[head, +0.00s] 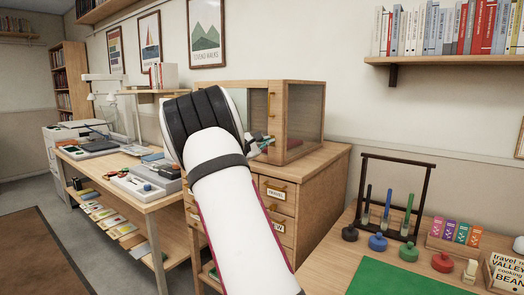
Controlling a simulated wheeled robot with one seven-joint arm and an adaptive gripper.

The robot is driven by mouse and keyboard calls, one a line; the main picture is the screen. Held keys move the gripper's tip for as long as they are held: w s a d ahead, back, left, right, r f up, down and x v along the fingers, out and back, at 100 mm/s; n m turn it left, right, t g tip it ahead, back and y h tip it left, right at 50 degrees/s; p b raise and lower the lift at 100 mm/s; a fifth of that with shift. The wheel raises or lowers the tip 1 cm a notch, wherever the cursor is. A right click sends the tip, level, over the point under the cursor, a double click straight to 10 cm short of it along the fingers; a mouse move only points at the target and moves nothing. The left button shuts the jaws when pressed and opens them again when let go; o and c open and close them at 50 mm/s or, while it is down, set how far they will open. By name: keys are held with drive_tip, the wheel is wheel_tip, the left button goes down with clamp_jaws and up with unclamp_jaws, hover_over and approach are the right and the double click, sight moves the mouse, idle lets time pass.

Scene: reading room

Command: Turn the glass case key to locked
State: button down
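The glass case (285,116), a wooden-framed box with glass panes, stands on a wooden drawer cabinet (312,202) in the middle of the head view. A tall brass-coloured handle (268,104) shows on its front frame. My white and black arm reaches up in front of the case and covers much of its front left. A small part of what looks like my gripper (264,143) shows past the arm, close to the case's lower front. I cannot make out the key or which way it is turned. The fingers are too small and hidden to tell open from shut.
A long table (120,168) with trays and books stands at left. A desk at right holds a dark rack (398,196), several coloured round-based items and a green mat (408,280). A bookshelf (452,61) hangs above right. Some floor (40,245) is clear at left.

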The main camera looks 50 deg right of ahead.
drive_tip(key=m+b, duration=0.2)
drive_tip(key=b, duration=0.2)
drive_tip(key=m+b, duration=0.2)
drive_tip(key=b, duration=0.2)
drive_tip(key=m+b, duration=0.2)
drive_tip(key=b, duration=0.2)
drive_tip(key=shift+s+f+m, duration=0.1)
drive_tip(key=shift+f+m, duration=0.25)
drive_tip(key=shift+m, duration=0.05)
drive_tip(key=shift+r+m+b, duration=0.1)
drive_tip(key=shift+m+b, duration=0.3)
drive_tip(key=shift+b, duration=0.05)
drive_tip(key=c, duration=1.8)
unclamp_jaws()
drive_tip(key=shift+a, duration=0.1)
drive_tip(key=a, duration=0.7)
drive_tip(key=s+a, duration=0.1)
drive_tip(key=a, duration=0.3)
drive_tip(key=shift+a, duration=0.35)
